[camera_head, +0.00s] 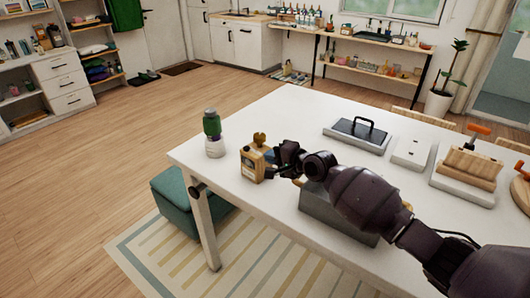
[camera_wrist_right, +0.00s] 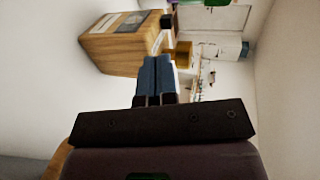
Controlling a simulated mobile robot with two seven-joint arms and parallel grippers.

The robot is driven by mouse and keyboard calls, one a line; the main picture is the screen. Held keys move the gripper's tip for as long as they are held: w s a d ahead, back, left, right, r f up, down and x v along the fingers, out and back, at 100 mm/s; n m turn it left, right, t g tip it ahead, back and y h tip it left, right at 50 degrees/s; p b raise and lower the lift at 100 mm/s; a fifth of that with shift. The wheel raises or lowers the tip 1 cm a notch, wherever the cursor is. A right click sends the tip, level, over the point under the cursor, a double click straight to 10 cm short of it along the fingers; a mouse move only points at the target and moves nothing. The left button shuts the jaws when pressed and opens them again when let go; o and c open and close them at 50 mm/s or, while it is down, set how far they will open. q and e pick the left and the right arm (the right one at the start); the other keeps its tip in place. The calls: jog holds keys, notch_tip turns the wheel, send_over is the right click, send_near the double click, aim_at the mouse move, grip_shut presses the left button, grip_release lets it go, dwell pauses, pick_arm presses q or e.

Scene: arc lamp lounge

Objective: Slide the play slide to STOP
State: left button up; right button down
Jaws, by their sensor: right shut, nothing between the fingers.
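A small wooden box (camera_head: 252,166) with a pale front panel and a yellow-brown knob (camera_head: 259,139) on top stands near the left end of the white table. It is probably the thing with the play slide. In the right wrist view the box (camera_wrist_right: 112,52) shows a white and dark panel, and a small dark piece (camera_wrist_right: 166,21) sticks out at its edge. I cannot read any STOP mark. My right gripper (camera_head: 274,159) is shut and empty, just right of the box. Its blue fingertips (camera_wrist_right: 155,61) show beside the box; contact cannot be told. My left gripper is out of view.
A green-topped bottle (camera_head: 212,135) stands left of the box. A grey block (camera_head: 335,216) lies partly under my right arm. A black-handled tray (camera_head: 357,134), a white switch plate (camera_head: 411,152) and a wooden block on a base (camera_head: 467,170) stand to the right. The table's back left is clear.

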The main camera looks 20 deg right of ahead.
jog(key=v, duration=0.6)
jog(key=shift+s+r, duration=0.2)
jog(key=shift+s+d, duration=0.1)
jog(key=shift+d, duration=0.05)
